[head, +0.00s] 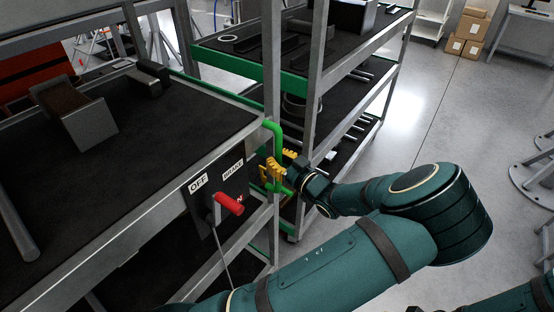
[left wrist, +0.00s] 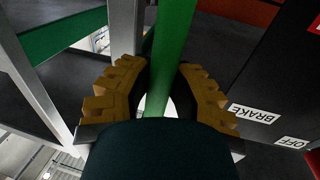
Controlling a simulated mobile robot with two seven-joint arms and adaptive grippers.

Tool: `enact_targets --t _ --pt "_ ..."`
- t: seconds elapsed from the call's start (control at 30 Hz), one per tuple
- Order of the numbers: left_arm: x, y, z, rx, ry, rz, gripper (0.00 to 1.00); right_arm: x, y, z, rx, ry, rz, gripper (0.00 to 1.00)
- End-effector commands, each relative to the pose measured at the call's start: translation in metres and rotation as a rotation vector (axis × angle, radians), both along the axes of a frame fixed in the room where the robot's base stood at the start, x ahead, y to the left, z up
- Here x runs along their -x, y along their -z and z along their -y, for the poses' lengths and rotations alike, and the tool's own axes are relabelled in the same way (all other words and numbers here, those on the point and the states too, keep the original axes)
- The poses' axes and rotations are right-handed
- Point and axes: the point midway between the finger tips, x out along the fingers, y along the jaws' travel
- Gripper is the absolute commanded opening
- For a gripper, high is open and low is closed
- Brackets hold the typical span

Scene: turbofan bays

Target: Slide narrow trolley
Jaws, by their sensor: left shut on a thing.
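A trolley with a grey frame and black shelves (head: 165,125) fills the left of the head view. A green upright handle (head: 278,140) stands at its near right corner and also shows in the left wrist view (left wrist: 172,50). My left gripper (head: 277,168), with yellow finger pads, is shut around this handle. In the left wrist view the handle passes between the two fingers (left wrist: 160,95). A dark panel with OFF and BRAKE labels (head: 232,168) carries a red-gripped lever (head: 229,204). My right gripper is not in view.
A second shelved rack with green edging (head: 250,66) stands close behind the trolley, bearing dark parts. Grey floor (head: 455,120) is open to the right. Cardboard boxes (head: 468,30) stand at the back. Grey stand feet (head: 535,175) are at the right edge.

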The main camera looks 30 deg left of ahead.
Motion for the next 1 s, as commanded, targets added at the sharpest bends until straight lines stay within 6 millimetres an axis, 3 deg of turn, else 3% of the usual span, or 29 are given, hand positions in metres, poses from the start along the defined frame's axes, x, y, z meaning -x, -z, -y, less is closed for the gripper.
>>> enact_targets --t 0.1,0.13,0.2,0.63,1.0 --pt "-0.004 -0.001 0.003 0.000 0.012 0.003 0.00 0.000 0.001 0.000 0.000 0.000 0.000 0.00" --pt "-0.004 -0.001 0.003 0.000 0.013 0.003 0.28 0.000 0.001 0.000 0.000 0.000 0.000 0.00" --pt "-0.004 -0.001 0.003 0.000 0.012 0.003 0.52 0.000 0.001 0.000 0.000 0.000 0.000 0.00" --pt "-0.001 0.000 0.010 0.001 0.009 0.003 0.52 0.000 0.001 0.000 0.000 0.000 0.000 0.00" --pt "0.018 -0.001 0.076 0.002 0.011 0.004 0.52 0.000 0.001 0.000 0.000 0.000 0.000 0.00"
